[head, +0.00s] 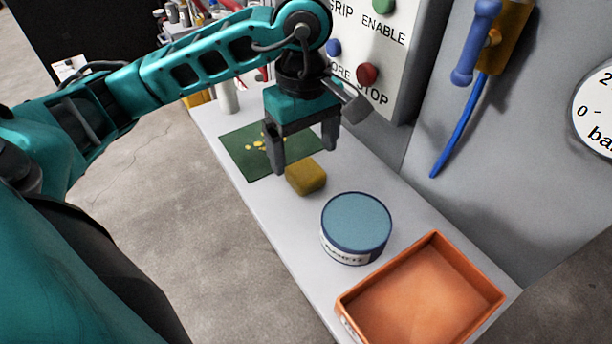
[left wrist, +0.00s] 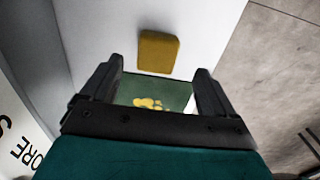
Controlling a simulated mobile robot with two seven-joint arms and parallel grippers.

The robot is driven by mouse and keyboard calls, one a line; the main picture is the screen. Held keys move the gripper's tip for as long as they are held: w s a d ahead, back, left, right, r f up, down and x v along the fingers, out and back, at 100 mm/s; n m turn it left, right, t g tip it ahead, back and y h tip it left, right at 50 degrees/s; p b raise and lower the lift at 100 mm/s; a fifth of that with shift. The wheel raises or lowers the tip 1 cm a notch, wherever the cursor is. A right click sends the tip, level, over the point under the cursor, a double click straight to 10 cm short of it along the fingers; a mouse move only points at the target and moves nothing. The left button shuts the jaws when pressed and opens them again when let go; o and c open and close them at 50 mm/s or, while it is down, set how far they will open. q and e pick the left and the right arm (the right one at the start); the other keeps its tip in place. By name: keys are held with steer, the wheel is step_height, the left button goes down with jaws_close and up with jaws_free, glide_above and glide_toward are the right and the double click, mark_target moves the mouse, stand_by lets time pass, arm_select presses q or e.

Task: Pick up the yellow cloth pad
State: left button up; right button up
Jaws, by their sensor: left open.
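The yellow cloth pad (head: 306,177) lies on the grey bench, beside the near edge of a green mat, in the head view. It also shows in the left wrist view (left wrist: 158,52), beyond the fingertips and between their lines. My left gripper (head: 303,160) is open and points down above the mat, close to the pad and apart from it. In the left wrist view its two fingers (left wrist: 158,75) are spread with nothing between them. My right gripper is in neither view.
The green mat (head: 240,150) has yellow marks. A round blue-topped tin (head: 356,222) and an orange tray (head: 425,300) stand on the bench (head: 270,205) nearer me. A panel with buttons (head: 362,35) rises behind. A blue-handled tool (head: 475,45) hangs on the wall.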

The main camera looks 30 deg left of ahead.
mark_target(305, 169)
arm_select(q)
steer(key=f, duration=0.5)
steer(key=shift+w+f, duration=0.2)
steer(key=shift+f, duration=0.2)
steer(key=c, duration=1)
